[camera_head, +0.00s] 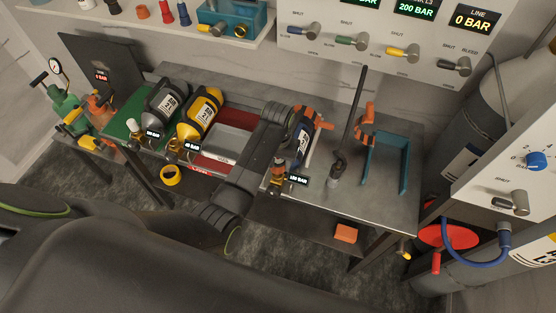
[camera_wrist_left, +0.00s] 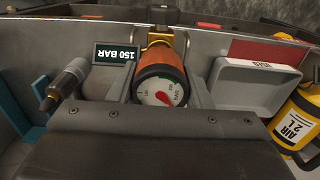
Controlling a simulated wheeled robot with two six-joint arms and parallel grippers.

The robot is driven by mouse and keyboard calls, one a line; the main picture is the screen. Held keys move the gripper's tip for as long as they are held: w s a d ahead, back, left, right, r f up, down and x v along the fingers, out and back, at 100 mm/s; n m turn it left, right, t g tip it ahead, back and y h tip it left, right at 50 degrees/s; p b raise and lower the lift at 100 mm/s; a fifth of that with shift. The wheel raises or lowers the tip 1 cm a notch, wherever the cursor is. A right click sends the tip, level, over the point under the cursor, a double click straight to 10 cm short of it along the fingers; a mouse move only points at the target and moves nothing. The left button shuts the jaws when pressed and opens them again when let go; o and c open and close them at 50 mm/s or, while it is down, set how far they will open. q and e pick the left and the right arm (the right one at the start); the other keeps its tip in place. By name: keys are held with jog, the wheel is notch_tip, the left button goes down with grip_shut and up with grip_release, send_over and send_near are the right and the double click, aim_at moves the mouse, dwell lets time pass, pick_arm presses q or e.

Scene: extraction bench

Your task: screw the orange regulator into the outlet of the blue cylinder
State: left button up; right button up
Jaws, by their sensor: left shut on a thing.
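The orange regulator (camera_wrist_left: 160,84), with a round white gauge on its end, sits between the two fingers of my left gripper (camera_wrist_left: 160,92) in the left wrist view. The fingers are shut on it. Its far end meets a brass valve (camera_wrist_left: 158,46) in line; the thread is hidden. The regulator shows there as a small orange patch (camera_head: 279,162), partly covered by my left gripper. My right gripper is not seen.
Yellow (camera_head: 204,108) and grey (camera_head: 165,103) cylinders lie to the left. A white tray (camera_head: 232,140) is beside my left arm. A dark upright hose or rod (camera_head: 352,120) and a teal bracket (camera_head: 404,160) stand to the right. A valve panel (camera_head: 380,22) is behind.

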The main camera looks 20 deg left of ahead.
pick_arm(q)
jog(key=shift+f+b, duration=0.6)
jog(key=shift+f, duration=0.65)
jog(key=shift+r, duration=0.1)
jog(key=shift+r+m+p, duration=0.15)
jog(key=shift+m+p, duration=0.25)
jog(key=shift+p, duration=0.1)
jog(key=shift+m, duration=0.4)
jog(key=shift+f+m, duration=0.2)
jog(key=shift+m, duration=1)
jog(key=m, duration=0.5)
jog(key=o, duration=1.3)
jog(key=shift+c, duration=0.2)
